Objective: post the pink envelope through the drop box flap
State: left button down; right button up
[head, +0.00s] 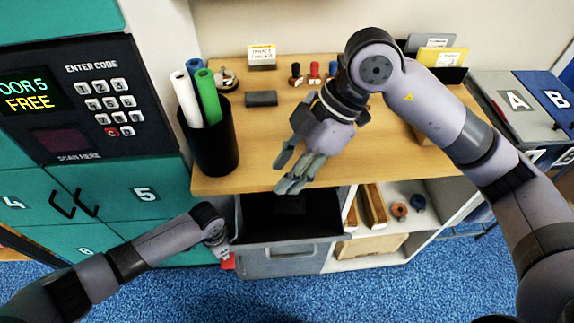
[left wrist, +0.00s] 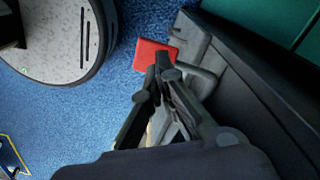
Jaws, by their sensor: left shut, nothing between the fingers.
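I see no pink envelope in either view, and cannot pick out a drop box flap for certain. My left gripper (head: 223,250) is low, beside the left side of the grey open bin (head: 290,262) under the desk. In the left wrist view its fingers (left wrist: 165,65) are shut with nothing between them. A flat red piece (left wrist: 150,57) lies just beyond the fingertips; it also shows in the head view (head: 228,263). My right gripper (head: 280,177) is open and empty above the desk's front edge, over the bin.
The wooden desk (head: 262,135) holds a black pot (head: 215,150) of rolls, stamps and a rack with a yellow envelope (head: 442,57). Teal lockers (head: 110,185) stand left. A round grey-topped object (left wrist: 55,35) stands on the blue floor.

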pick_arm(q)
notch_tip(320, 180, up, 7)
jog(key=p, duration=0.7)
jog(key=shift+d, duration=0.15)
dwell(0.4)
jog(key=shift+r, duration=0.1)
jog(key=shift+r, duration=0.1)
notch_tip(320, 180, up, 12)
dwell(0.4)
